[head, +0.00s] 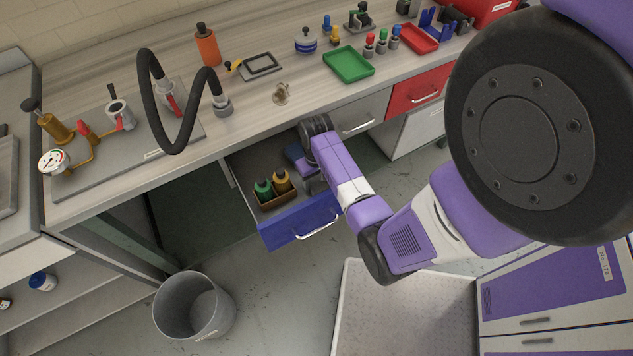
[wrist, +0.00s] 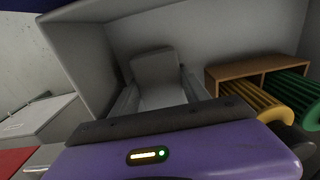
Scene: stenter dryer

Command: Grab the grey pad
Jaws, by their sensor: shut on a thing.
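The grey pad (wrist: 156,64) shows in the wrist view as a small rounded grey block. It sits between the fingertips of my gripper (wrist: 158,80), which is shut on it. In the head view my arm reaches down into the open blue-fronted drawer (head: 300,222). There the pad cannot be made out clearly behind my wrist. I cannot tell whether the pad touches the drawer floor.
The drawer walls are close around. A grey bin (head: 194,306) and a pale tray (head: 400,312) stand in front.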

